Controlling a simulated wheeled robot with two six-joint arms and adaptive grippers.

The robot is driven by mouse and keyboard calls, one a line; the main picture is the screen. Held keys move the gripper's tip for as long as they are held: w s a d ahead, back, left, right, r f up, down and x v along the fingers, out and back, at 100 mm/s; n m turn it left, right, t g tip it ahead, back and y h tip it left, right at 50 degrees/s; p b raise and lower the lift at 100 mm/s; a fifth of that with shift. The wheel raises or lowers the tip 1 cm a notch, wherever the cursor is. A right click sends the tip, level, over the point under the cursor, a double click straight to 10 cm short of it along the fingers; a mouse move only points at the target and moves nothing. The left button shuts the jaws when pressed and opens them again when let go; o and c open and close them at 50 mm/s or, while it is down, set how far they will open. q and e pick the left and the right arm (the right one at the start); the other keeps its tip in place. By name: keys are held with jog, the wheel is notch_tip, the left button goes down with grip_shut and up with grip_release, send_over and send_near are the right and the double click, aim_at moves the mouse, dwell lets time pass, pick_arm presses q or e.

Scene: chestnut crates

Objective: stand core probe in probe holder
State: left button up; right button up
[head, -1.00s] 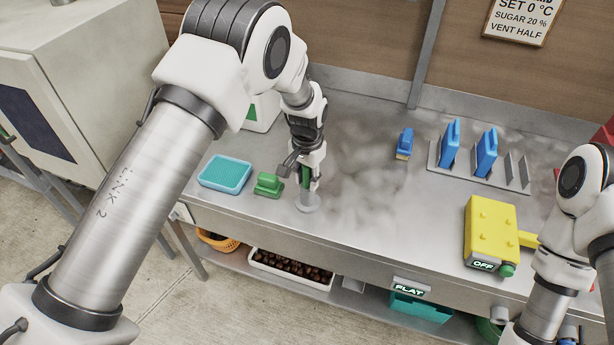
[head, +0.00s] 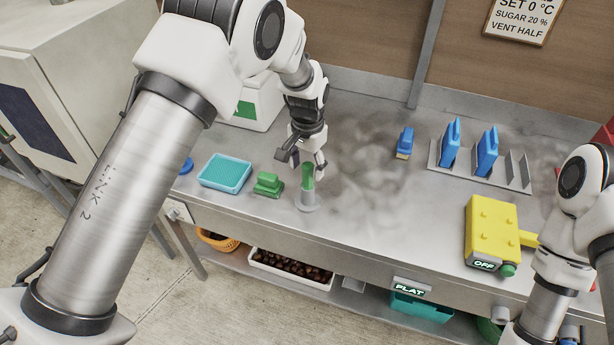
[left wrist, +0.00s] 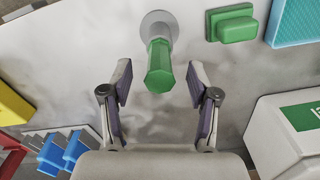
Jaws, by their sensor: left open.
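The core probe (head: 307,177) shows as a green handle standing upright in the grey probe holder (head: 306,204), near the front edge of the bench. Its lower part is hidden inside the holder. In the left wrist view the green handle (left wrist: 158,68) points toward the camera, with the round base of the holder (left wrist: 158,18) beyond it. My left gripper (head: 308,160) is open just above and behind the handle. In the left wrist view its fingers are spread to either side of the handle with gaps. My right gripper is out of view.
A green block (head: 268,185) and a teal tray (head: 226,173) lie left of the holder. Blue brushes (head: 486,152) stand in a rack at the right, and a yellow box (head: 492,232) sits at the front right.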

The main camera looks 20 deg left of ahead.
pick_arm(q)
notch_tip(320, 180, up, 7)
jog(key=shift+s+r, duration=0.1)
dwell(0.4)
jog(key=s+a+f+n+g+b, duration=0.1)
jog(key=s+a+f+g, duration=0.15)
jog(key=s+f, duration=0.8)
jog(key=s+a+f+g+b, duration=0.25)
jog(key=s+f, duration=0.45)
jog(key=f, duration=0.6)
jog(key=s+a+f+n+t, duration=0.1)
jog(key=s+f, duration=0.3)
jog(key=s, duration=0.7)
jog(key=s+a+f+n, duration=0.1)
jog(key=s+f, duration=0.2)
jog(key=s, duration=0.7)
jog(key=w+t, duration=0.3)
jog(key=t, duration=0.1)
jog(key=shift+w+a+r+n+b, duration=0.1)
jog(key=shift+w+a+n+b, duration=0.05)
jog(key=shift+w+n+b, duration=0.2)
